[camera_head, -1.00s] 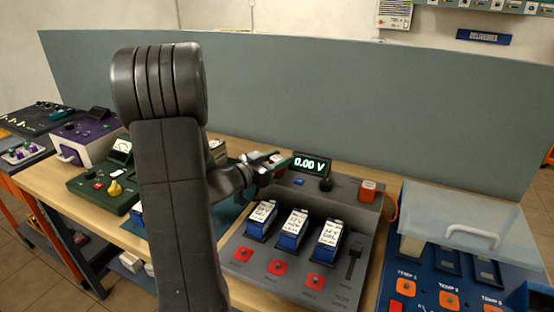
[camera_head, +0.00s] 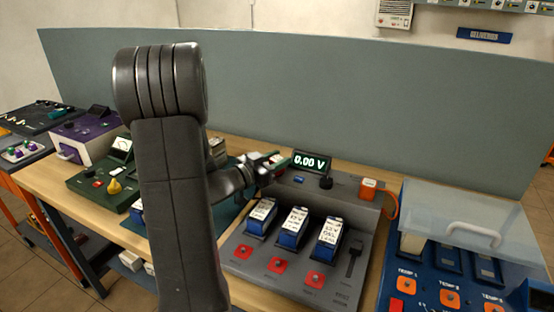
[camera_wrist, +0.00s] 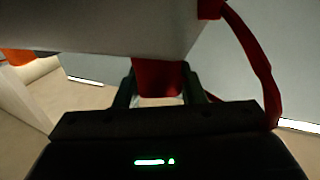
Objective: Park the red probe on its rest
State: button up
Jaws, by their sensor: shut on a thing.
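My gripper (camera_head: 272,162) is at the back left of the grey test console, beside the 0.00 V display (camera_head: 311,162). In the wrist view its two dark fingers (camera_wrist: 157,92) are shut on the red probe (camera_wrist: 158,76). The probe's upper part lies against or behind a pale grey block, and I cannot tell whether they touch. A red cable (camera_wrist: 252,55) hangs in a loop on the right of the wrist view. The probe is too hidden to make out in the head view. I cannot pick out its rest for certain.
The grey console (camera_head: 232,262) carries several blue-and-white batteries (camera_head: 294,228), a black knob (camera_head: 326,183) and an orange block (camera_head: 368,189) with a cable. A blue unit with a clear lid (camera_head: 470,205) stands at right. A green meter box (camera_head: 85,186) is left of my arm. A grey panel (camera_head: 330,95) stands behind.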

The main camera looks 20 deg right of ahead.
jog(key=shift+f, duration=0.2)
jog(key=o, duration=0.8)
jog(key=shift+a, duration=0.1)
jog(key=shift+v, duration=1.65)
jog(key=v, duration=0.7)
jog(key=shift+a, duration=0.25)
jog(key=shift+s, duration=0.1)
